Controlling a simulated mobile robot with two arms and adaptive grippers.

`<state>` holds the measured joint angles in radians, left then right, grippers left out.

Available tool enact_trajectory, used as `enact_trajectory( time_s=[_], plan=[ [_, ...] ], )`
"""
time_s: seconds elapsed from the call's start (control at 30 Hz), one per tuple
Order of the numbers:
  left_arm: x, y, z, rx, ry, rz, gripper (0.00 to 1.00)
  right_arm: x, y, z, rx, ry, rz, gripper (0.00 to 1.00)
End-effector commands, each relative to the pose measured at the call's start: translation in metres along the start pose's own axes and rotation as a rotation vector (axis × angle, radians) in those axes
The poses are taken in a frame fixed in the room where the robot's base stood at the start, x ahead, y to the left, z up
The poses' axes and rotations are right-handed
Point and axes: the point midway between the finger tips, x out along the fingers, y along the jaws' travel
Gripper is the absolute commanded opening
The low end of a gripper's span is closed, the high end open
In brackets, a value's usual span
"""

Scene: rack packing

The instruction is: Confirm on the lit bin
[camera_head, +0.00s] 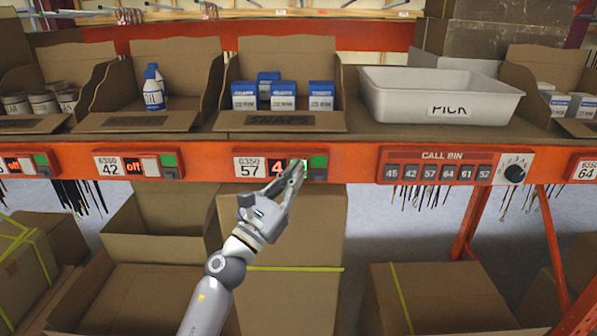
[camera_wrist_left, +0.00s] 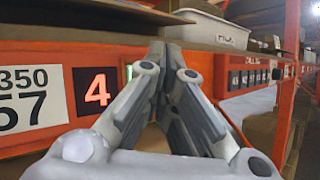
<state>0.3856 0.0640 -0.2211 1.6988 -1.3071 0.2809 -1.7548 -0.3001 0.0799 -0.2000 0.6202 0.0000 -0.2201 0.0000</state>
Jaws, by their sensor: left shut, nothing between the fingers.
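The lit bin is bin 57 (camera_head: 281,121), a cardboard bin holding several blue-and-white boxes. Its display (camera_head: 278,168) glows a red 4, which also shows in the left wrist view (camera_wrist_left: 95,90). In the left wrist view the fingers (camera_wrist_left: 165,55) hide most of the buttons.
Bin 42's display (camera_head: 133,166) reads off. A white PICK tote (camera_head: 440,92) stands on the shelf to the right. Below it is the CALL BIN panel (camera_head: 440,167) with a black knob (camera_head: 514,173). Cardboard boxes (camera_head: 430,298) stand below the shelf.

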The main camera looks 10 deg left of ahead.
Motion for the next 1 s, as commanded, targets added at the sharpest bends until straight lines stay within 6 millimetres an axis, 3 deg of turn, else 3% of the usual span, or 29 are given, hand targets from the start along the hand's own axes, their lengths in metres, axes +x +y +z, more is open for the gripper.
enact_trajectory(
  time_s=[1.0],
  plan=[
    [0.0057,0.0035,-0.0042,0.000,0.000,-0.001,0.00,0.0061,-0.0003,0.0005,0.000,0.000,0.000,0.55]
  ],
)
